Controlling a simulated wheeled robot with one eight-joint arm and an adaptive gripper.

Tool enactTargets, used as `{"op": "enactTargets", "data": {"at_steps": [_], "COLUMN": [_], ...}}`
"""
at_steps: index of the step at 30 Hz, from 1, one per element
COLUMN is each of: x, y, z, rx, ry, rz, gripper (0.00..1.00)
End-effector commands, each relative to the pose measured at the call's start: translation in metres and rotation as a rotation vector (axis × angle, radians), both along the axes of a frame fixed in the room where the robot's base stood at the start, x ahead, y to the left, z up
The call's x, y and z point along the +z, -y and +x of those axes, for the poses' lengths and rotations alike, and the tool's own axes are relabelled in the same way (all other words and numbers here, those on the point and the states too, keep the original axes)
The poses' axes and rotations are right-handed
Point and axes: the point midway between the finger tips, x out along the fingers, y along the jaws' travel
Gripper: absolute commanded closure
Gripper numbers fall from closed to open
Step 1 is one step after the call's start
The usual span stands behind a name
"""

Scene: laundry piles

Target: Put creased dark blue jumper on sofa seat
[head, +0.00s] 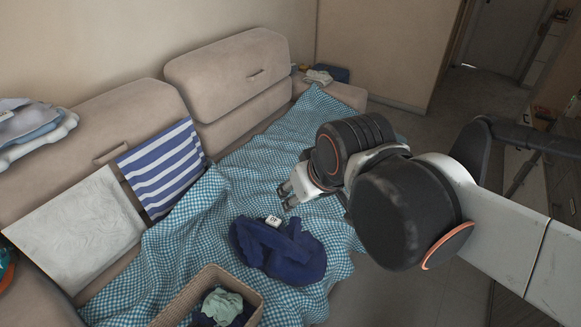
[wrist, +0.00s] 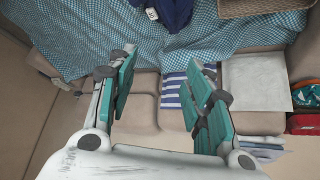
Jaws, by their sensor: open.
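The creased dark blue jumper (head: 290,258) lies in a crumpled heap on the sofa seat, on top of a teal checked blanket (head: 190,262). A small white tag shows on it. In the wrist view the jumper (wrist: 176,12) is at the top edge, partly cut off. My gripper (head: 287,195) is open and empty. In the head view it appears just above and beyond the jumper, apart from it. In the wrist view my gripper (wrist: 160,82) has its two teal-padded fingers spread, with blanket and sofa showing between them.
A wicker basket (head: 168,312) with cloth inside stands in front of the jumper. A striped cushion (head: 164,168) and a pale flat cushion (head: 75,228) lean on the sofa back. Folded clothes (head: 318,77) lie at the far armrest. Floor is open at the right.

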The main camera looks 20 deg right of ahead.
Motion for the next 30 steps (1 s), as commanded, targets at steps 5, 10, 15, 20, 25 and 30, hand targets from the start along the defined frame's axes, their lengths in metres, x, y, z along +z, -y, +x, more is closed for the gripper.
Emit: {"op": "enactTargets", "data": {"at_steps": [5, 10, 15, 20, 25, 30], "x": [-0.002, -0.003, -0.003, -0.003, -0.003, -0.003], "y": [0.0, 0.0, 0.0, 0.0, 0.0, 0.0], "z": [-0.021, -0.027, -0.027, -0.027, -0.027, -0.027], "rx": [-0.031, -0.041, -0.042, -0.041, -0.041, -0.041], "ry": [0.041, 0.054, 0.054, 0.054, 0.054, 0.054], "rz": [0.021, 0.028, 0.029, 0.028, 0.028, 0.028], "gripper": [0.54, 0.54, 0.54, 0.54, 0.54, 0.54]}}
